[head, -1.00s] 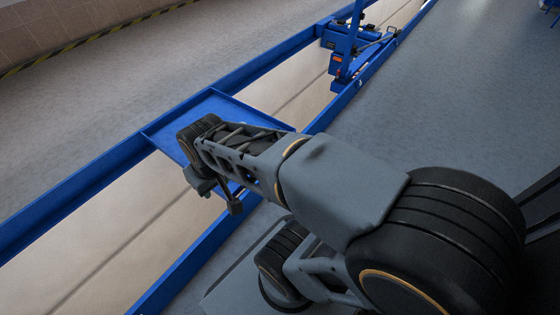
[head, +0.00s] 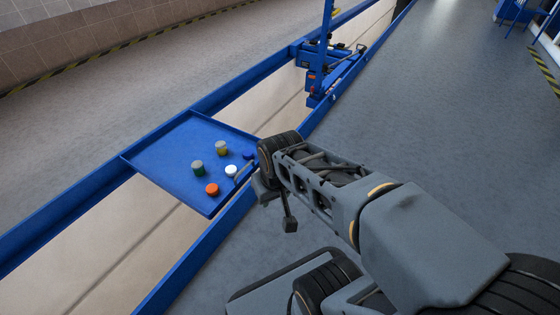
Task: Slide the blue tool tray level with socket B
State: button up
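The blue tool tray (head: 165,155) spans the two blue rails of the pit at centre left in the head view. Small round pieces with green, yellow, white, orange and blue sides or tops stand on it. My gripper (head: 264,190) is by the tray's right-hand edge, near a slim bar (head: 243,170) there. My wrist partly covers it, and I cannot tell whether it touches the bar or whether its fingers are open. No socket marked B can be made out.
A blue jack (head: 322,75) with a post stands across the rails farther up. The far rail (head: 60,218) and near rail (head: 190,265) run diagonally along the open pit. Grey floor to the right is clear. A striped line borders the wall at upper left.

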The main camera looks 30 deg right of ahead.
aim_at(166, 156)
jog(key=z, duration=0.85)
jog(key=i, duration=1.4)
jog(key=u, duration=1.7)
